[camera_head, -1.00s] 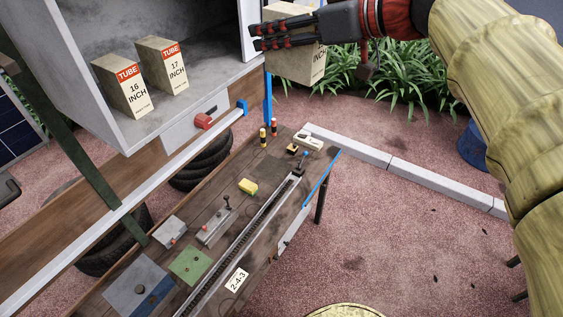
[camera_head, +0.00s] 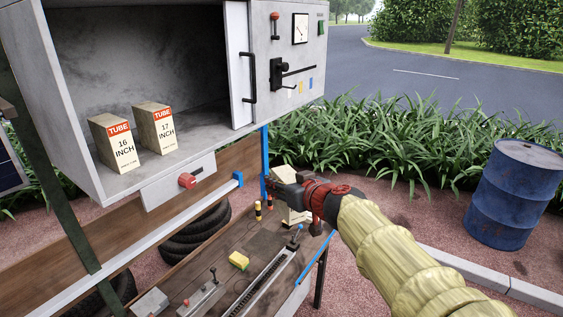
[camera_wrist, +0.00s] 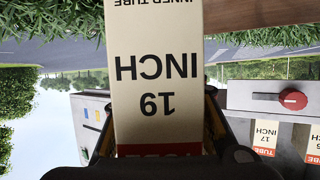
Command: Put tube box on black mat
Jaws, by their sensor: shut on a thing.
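My gripper (camera_head: 284,192) is shut on a cream tube box (camera_head: 291,214), which is partly hidden behind the fingers in the head view. The wrist view shows this box (camera_wrist: 157,85) close up and upside down in the picture, with "19 INCH" on its face and a red "TUBE" band. Gripper and box are over the far right end of the wooden workbench, near its small tools. I cannot tell whether the box touches the bench. Two other tube boxes, 16 inch (camera_head: 118,148) and 17 inch (camera_head: 157,131), stand upright in the grey cabinet.
The grey cabinet (camera_head: 72,95) has an open front and a red knob (camera_head: 187,180) below. Plants (camera_head: 400,155) and a blue drum (camera_head: 513,195) stand beyond.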

